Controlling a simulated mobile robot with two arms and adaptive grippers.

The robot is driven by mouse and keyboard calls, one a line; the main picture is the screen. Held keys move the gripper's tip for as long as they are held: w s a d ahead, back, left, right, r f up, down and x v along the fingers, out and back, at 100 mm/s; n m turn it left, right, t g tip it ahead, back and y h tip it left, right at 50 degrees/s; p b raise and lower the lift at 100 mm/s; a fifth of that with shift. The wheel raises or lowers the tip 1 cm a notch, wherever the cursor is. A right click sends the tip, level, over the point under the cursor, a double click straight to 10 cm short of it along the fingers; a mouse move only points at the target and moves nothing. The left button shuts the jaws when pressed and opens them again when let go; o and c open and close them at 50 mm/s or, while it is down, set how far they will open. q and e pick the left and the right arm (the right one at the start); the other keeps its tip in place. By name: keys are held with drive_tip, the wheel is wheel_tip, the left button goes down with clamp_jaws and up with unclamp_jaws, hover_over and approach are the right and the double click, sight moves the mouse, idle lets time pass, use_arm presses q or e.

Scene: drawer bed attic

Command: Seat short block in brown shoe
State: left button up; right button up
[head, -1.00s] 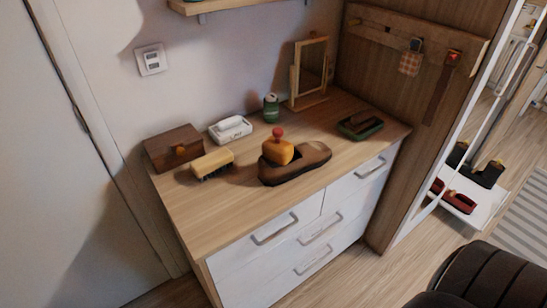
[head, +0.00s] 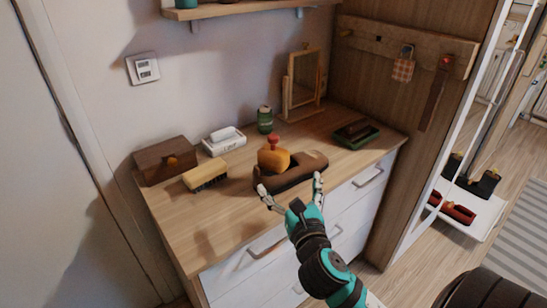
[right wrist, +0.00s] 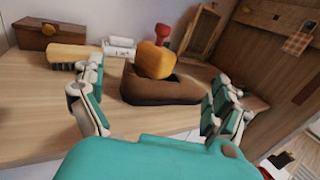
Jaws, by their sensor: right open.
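The brown shoe (head: 300,171) lies on top of the dresser, and it also shows in the right wrist view (right wrist: 162,92). A short orange-yellow block (head: 272,158) with a red knob (head: 272,140) sits at the shoe's opening; in the right wrist view the block (right wrist: 156,58) stands tilted there, partly above the rim. How deep its lower part goes is hidden. My right gripper (head: 291,190) is open and empty in front of the shoe, with its fingers spread to either side in the right wrist view (right wrist: 158,112). My left gripper is not in view.
A brush (head: 205,176), a brown box (head: 166,160), a white soap-like block in a dish (head: 224,140), a green jar (head: 265,120), a framed mirror (head: 303,82) and a green tray with a dark brush (head: 356,133) stand around. The dresser's front left (head: 205,230) is clear.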

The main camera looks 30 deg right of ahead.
sight(274, 150)
drive_tip(key=p+x, duration=0.1)
drive_tip(key=x, duration=1.4)
drive_tip(key=shift+w+f+p, duration=0.15)
drive_tip(key=shift+w+p, duration=0.15)
drive_tip(key=shift+w, duration=0.1)
drive_tip(key=c, duration=1.1)
